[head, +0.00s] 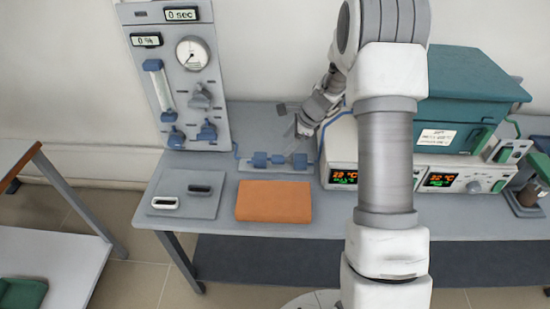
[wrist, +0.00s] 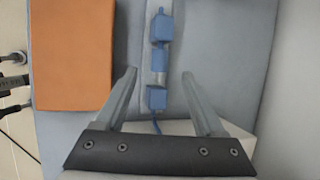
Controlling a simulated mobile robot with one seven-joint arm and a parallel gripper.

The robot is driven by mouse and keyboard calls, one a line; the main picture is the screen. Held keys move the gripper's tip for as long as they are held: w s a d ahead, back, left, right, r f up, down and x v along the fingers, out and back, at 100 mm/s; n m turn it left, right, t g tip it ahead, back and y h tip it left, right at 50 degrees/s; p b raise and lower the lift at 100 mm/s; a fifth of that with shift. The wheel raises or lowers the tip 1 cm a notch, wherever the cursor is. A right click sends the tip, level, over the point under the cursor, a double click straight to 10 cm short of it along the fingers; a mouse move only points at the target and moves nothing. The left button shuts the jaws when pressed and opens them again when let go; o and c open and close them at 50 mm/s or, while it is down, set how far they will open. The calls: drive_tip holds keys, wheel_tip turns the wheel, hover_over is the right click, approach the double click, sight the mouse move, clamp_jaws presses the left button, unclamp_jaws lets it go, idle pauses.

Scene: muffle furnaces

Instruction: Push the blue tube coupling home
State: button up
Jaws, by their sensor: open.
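The blue tube coupling (head: 278,159) appears to be the small middle one of the blue parts on the grey base plate at the back of the bench. In the wrist view the coupling (wrist: 159,58) sits on a pale tube, close to the upper blue block (wrist: 161,25). Bare tube shows between it and the lower blue block (wrist: 156,97). Whether it touches the upper block I cannot tell. My gripper (wrist: 159,72) is open and empty, its fingers on either side of the tube line. In the head view my gripper (head: 291,122) is above the parts.
An orange block (head: 273,202) lies in front of the plate. The gauge panel (head: 183,80) stands at the back left. Furnace units (head: 460,150) with lit displays stand to the right, partly behind my arm.

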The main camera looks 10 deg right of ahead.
sight(275, 157)
drive_tip(key=x, duration=1.1)
drive_tip(key=shift+b, duration=0.4)
clamp_jaws()
idle(0.7)
